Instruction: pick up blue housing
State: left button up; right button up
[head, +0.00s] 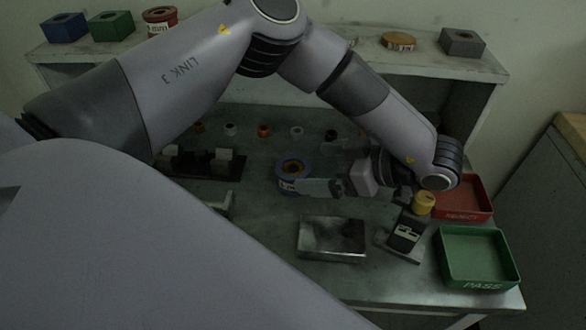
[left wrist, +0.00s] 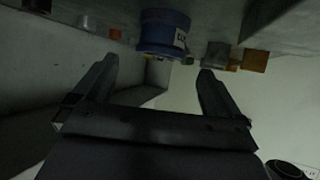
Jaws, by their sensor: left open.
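The blue housing (head: 293,167) stands on the workbench in the head view, a round blue part with an orange and dark centre and a white label. It also shows in the left wrist view (left wrist: 164,30), at the top, beyond and between the two fingertips. My left gripper (head: 312,187) reaches in from the right side of the housing, its fingers pointing at it. In the left wrist view the left gripper (left wrist: 157,68) is open, with nothing between its fingers. The head view does not clearly show whether a finger touches the housing. My right gripper is not in view.
A metal tray (head: 331,239) lies in front of the housing. A dark handheld device (head: 406,232), yellow part (head: 424,203), red REJECT tray (head: 463,197) and green PASS tray (head: 480,258) are at right. A dark fixture (head: 203,163) is left. Several small parts lie behind.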

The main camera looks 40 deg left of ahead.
aim_at(292, 167)
pick_arm(q)
jog(key=shift+x, duration=2.3)
jog(key=c, duration=1.8)
jog(key=shift+w+r, duration=0.1)
grip_shut()
jog(key=shift+r, duration=0.2)
notch_tip(292, 167, up, 20)
jog(key=p, duration=0.1)
